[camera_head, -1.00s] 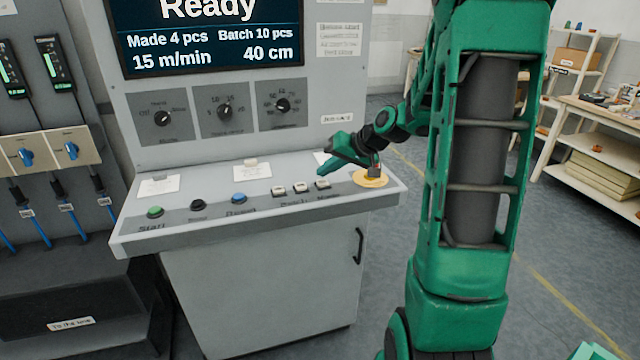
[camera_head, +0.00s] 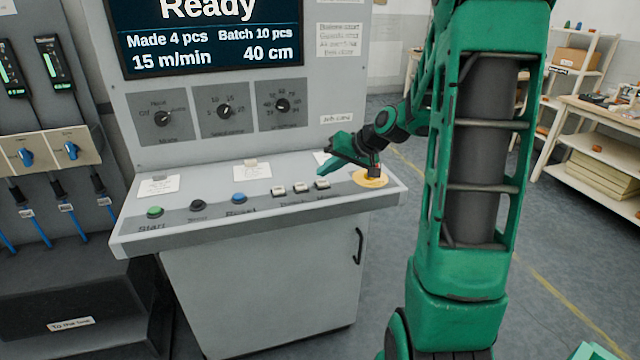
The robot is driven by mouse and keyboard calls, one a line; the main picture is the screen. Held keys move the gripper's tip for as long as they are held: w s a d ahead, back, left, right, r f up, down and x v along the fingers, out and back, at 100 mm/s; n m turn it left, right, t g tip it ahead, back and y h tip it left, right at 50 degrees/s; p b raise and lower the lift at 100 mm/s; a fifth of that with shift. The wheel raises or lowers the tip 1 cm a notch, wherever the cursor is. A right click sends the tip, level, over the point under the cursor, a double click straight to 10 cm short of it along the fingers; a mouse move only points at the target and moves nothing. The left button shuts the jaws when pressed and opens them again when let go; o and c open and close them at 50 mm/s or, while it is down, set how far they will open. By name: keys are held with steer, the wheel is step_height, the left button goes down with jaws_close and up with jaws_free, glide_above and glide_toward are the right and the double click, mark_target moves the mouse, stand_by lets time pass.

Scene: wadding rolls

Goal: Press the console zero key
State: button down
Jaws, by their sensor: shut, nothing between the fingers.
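The grey console (camera_head: 230,215) has a sloped key panel with a green button, a black button, a blue button and three small white keys (camera_head: 300,187) in a row. The printed labels below the white keys are too small to read, so I cannot tell which one is zero. My gripper (camera_head: 321,171) is green, shut and empty. Its tips point left and down, just above and behind the rightmost white key (camera_head: 322,184). I cannot tell if they touch the panel.
A yellow disc (camera_head: 370,179) sits at the panel's right end, partly covered by my gripper. Three rotary knobs (camera_head: 224,111) and a screen (camera_head: 210,40) reading "Ready" are above. A shelf and table (camera_head: 600,115) stand at the right.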

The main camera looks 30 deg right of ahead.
mark_target(326, 183)
steer(key=shift+f, duration=0.8)
stand_by(0.9)
steer(key=shift+r, duration=0.85)
steer(key=shift+r, duration=0.1)
steer(key=shift+r, duration=2.4)
steer(key=s+a+f+g+h, duration=0.1)
steer(key=s+g, duration=0.2)
steer(key=s, duration=0.8)
steer(key=s+a+f+m+g+h, duration=0.1)
steer(key=s+a+g, duration=0.1)
steer(key=s, duration=1)
steer(key=s+a+f+g+h, duration=0.1)
steer(key=s+a+g, duration=0.1)
steer(key=s, duration=1)
steer(key=shift+a+f+g, duration=0.25)
steer(key=shift+f+g, duration=0.15)
steer(key=shift+g, duration=0.4)
